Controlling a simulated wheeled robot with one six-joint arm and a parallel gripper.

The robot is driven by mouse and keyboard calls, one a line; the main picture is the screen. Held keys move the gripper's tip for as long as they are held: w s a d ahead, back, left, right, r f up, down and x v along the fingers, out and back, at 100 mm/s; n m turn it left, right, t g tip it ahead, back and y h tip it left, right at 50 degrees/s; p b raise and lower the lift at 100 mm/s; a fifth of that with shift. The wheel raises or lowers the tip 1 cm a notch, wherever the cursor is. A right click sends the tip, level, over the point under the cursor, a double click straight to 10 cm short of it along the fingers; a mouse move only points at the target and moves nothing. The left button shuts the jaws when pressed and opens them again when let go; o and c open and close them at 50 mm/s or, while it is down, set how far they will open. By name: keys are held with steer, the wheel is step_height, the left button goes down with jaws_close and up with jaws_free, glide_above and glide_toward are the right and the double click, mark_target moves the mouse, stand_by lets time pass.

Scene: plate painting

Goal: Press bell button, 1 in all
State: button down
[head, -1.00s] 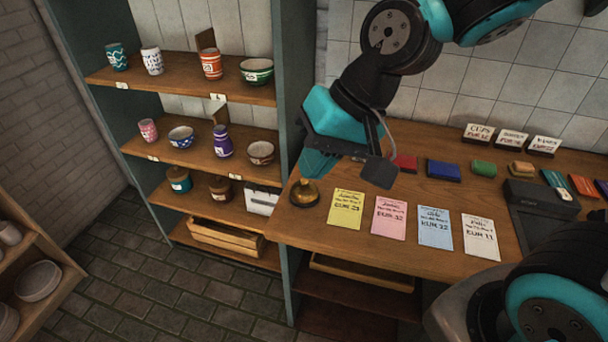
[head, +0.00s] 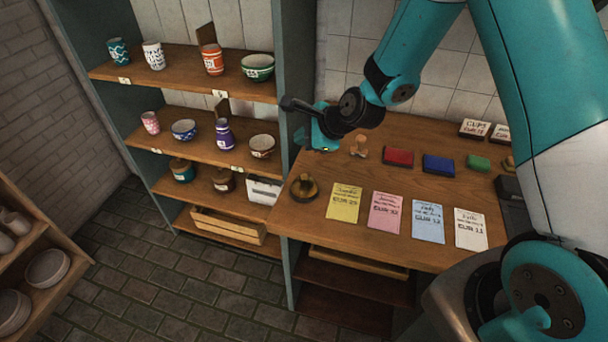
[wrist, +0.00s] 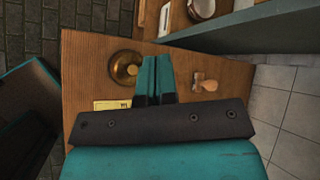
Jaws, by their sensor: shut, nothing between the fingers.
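The bell (head: 304,188) is a dark brass dome with a button on top. It stands at the left end of the wooden counter, left of the yellow card. It also shows in the wrist view (wrist: 124,70), left of my fingers. My gripper (head: 322,143) is shut and empty, above the counter near the shelf's side panel. In the head view it is above and slightly right of the bell, apart from it. In the wrist view, the closed teal fingertips (wrist: 156,62) lie beside the bell, not over it.
A wooden-handled stamp (head: 359,147) stands on the counter right of my gripper. A yellow card (head: 344,201) and other price cards lie along the front. Red (head: 398,157) and blue (head: 438,166) pads lie behind. A pottery shelf (head: 200,150) stands left.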

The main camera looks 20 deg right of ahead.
mark_target(304, 177)
steer(key=shift+f+b, duration=3.6)
steer(key=shift+f, duration=0.75)
steer(key=shift+f, duration=0.1)
steer(key=shift+f, duration=0.35)
steer(key=shift+f+b, duration=0.45)
steer(key=shift+b, duration=0.05)
steer(key=shift+r, duration=0.1)
steer(key=shift+r+p, duration=0.8)
step_height(304, 177, up, 5)
steer(key=p, duration=0.4)
steer(key=shift+r, duration=0.1)
